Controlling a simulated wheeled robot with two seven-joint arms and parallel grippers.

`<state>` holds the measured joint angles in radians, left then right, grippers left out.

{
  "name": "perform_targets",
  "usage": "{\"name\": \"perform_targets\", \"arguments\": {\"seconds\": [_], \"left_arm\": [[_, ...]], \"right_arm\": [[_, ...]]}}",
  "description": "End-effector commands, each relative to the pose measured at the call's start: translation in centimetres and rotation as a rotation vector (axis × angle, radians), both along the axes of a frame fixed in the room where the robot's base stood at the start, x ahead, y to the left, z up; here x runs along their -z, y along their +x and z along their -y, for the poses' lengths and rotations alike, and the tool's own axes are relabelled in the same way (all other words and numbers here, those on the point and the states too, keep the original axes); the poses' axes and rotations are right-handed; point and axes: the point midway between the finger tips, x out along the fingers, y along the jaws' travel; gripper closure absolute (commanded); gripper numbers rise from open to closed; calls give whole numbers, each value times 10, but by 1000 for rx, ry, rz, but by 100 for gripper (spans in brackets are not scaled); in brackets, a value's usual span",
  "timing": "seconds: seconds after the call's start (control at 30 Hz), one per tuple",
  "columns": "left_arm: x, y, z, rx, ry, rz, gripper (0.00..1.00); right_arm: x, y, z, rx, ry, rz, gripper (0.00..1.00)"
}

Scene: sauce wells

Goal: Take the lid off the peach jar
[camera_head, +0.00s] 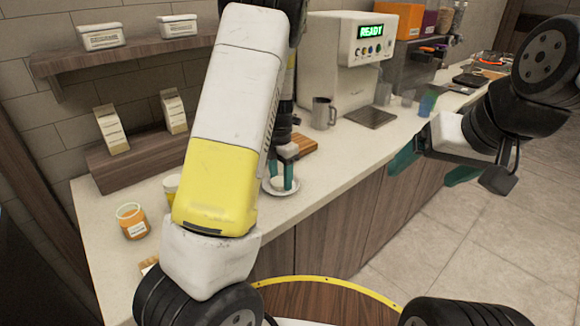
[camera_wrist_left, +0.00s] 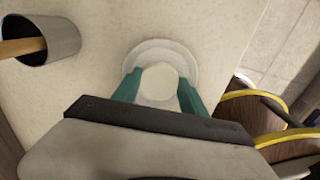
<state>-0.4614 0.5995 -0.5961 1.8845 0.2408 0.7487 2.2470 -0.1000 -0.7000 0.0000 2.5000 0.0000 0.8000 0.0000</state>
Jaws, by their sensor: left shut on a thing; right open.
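An orange jar (camera_head: 132,221), which looks like the peach jar, stands on the counter at the left in the head view. Its top looks pale; I cannot tell whether a lid is on it. My left gripper (camera_head: 283,176) is away from this jar, to its right, pointing down over a white saucer (camera_head: 269,188). In the left wrist view its teal fingers (camera_wrist_left: 160,88) are shut on a round white piece (camera_wrist_left: 160,80), possibly a lid or small cup, at the saucer (camera_wrist_left: 187,53). My right gripper (camera_head: 434,166) is open and empty, beyond the counter's front edge.
A yellow jar (camera_head: 171,185) is partly hidden behind my left arm. A grey cup with a wooden stick (camera_wrist_left: 62,42) stands near the saucer. A metal mug (camera_head: 323,114) and coffee machine (camera_head: 330,60) stand further back. Counter around the orange jar is mostly clear.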

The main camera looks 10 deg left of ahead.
Motion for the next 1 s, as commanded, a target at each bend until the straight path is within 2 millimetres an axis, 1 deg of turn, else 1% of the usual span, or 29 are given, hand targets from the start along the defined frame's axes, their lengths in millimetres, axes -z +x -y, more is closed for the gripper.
{"name": "perform_targets", "arguments": {"seconds": [0.13,0.17,0.2,0.47,0.57,0.67,1.0], "left_arm": [[3,0,0,0,1,-1,98],[3,0,0,0,1,-1,46],[3,0,0,0,0,0,41],[3,0,0,0,0,0,41],[-2,0,0,0,0,1,41],[-14,1,1,2,0,4,41],[-86,1,0,1,-1,4,41]], "right_arm": [[0,0,0,0,0,0,15],[0,0,0,0,0,0,15],[0,0,0,0,0,0,15],[0,0,0,0,0,0,15],[0,0,0,0,0,0,15],[0,0,0,0,0,0,15],[0,0,0,0,0,0,15]]}}
